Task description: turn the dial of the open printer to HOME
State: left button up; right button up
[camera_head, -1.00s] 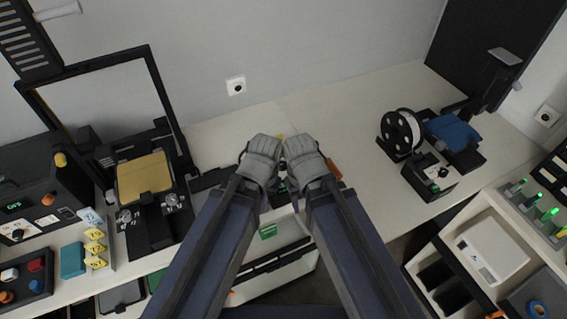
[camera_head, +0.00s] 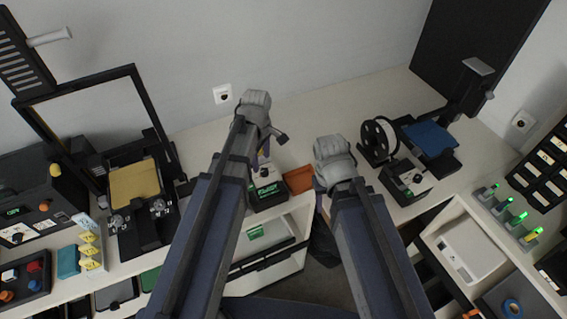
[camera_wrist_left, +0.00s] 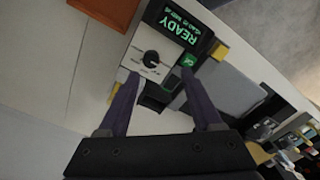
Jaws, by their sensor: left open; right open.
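A small box with a green READY display (camera_head: 268,188) stands at the table's front edge, below my left gripper (camera_head: 268,146). In the left wrist view the READY display (camera_wrist_left: 178,25) appears upside down. Beside it is a white panel with a black round dial (camera_wrist_left: 151,58); its small labels are not readable. My left gripper (camera_wrist_left: 160,88) is open and empty, its two purple fingers pointing towards the dial panel. My right gripper (camera_head: 320,188) is open, low at the centre right; its fingers are mostly hidden. The open-frame printer with a blue bed (camera_head: 430,138) stands at the right, with a control box (camera_head: 406,180).
An orange block (camera_head: 298,180) lies right of the READY box. At the left is a framed machine with a yellow bed (camera_head: 135,185). The table behind my grippers is clear.

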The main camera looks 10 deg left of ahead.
aim_at(264, 170)
pick_arm(q)
jog(key=shift+w+d+r+n, duration=0.15)
jog(key=shift+w+r+n, duration=0.2)
jog(key=shift+w+n, duration=0.5)
jog(key=shift+s, duration=0.1)
pick_arm(e)
jog(key=shift+d+r, duration=0.3)
jog(key=shift+d, duration=0.4)
pick_arm(q)
jog(key=shift+f, duration=0.15)
pick_arm(e)
jog(key=shift+f, duration=0.1)
pick_arm(q)
notch_tip(264, 170, down, 8)
jog(key=b, duration=0.7)
jog(key=shift+b, duration=0.35)
pick_arm(e)
notch_tip(264, 170, down, 8)
jog(key=shift+r, duration=0.2)
pick_arm(q)
jog(key=shift+r, duration=0.2)
grip_shut()
